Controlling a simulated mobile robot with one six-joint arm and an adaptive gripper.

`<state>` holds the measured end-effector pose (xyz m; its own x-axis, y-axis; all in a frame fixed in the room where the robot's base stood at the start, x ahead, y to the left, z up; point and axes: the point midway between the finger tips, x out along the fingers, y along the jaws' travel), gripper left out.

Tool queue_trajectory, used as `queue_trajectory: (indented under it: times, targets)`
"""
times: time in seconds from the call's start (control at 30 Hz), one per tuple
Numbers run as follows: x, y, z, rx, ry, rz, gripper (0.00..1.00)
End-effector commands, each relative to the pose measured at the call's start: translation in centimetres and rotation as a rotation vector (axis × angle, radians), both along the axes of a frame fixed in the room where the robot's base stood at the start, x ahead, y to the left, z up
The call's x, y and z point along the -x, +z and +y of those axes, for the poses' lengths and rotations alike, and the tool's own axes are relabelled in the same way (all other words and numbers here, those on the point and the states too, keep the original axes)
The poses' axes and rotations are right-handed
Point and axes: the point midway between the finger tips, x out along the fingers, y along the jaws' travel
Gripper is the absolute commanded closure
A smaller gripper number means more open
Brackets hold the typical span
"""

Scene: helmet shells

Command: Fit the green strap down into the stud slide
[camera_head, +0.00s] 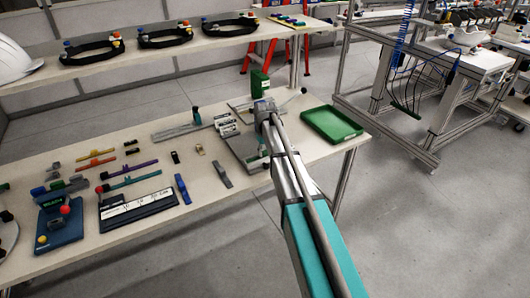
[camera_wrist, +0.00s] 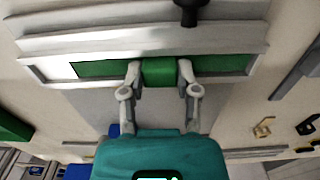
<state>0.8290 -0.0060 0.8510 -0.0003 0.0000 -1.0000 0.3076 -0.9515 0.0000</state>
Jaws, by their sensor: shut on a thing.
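In the wrist view, my gripper (camera_wrist: 159,74) has its fingertips on either side of a bright green piece, the green strap (camera_wrist: 159,71), and is shut on it. Darker green shows to the left and right of the fingers, inside a long grey frame (camera_wrist: 50,72). I cannot tell whether the strap sits in this frame or above it. In the head view, my gripper (camera_head: 264,112) is over the grey fixture at the table's right part, and my arm covers much of it. I cannot make out the stud slide clearly.
A green tray (camera_head: 331,124) lies right of the fixture near the table edge. An upright green block (camera_head: 260,82) stands behind my gripper. Coloured straps (camera_head: 132,176), a dark labelled board (camera_head: 138,209) and small parts lie to the left. A shelf with headbands (camera_head: 92,49) stands behind.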

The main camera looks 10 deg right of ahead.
Motion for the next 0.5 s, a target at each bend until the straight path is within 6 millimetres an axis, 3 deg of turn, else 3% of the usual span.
queue_trajectory:
  times: [0.03, 0.23, 0.5]
  targets:
    - [0.0, -0.02, 0.0, 0.0, 0.0, 0.0, 0.53]
    - [0.0, 0.01, 0.0, 0.0, 0.0, 0.0, 0.18]
    - [0.0, 0.01, 0.0, 0.0, 0.0, 0.0, 0.18]
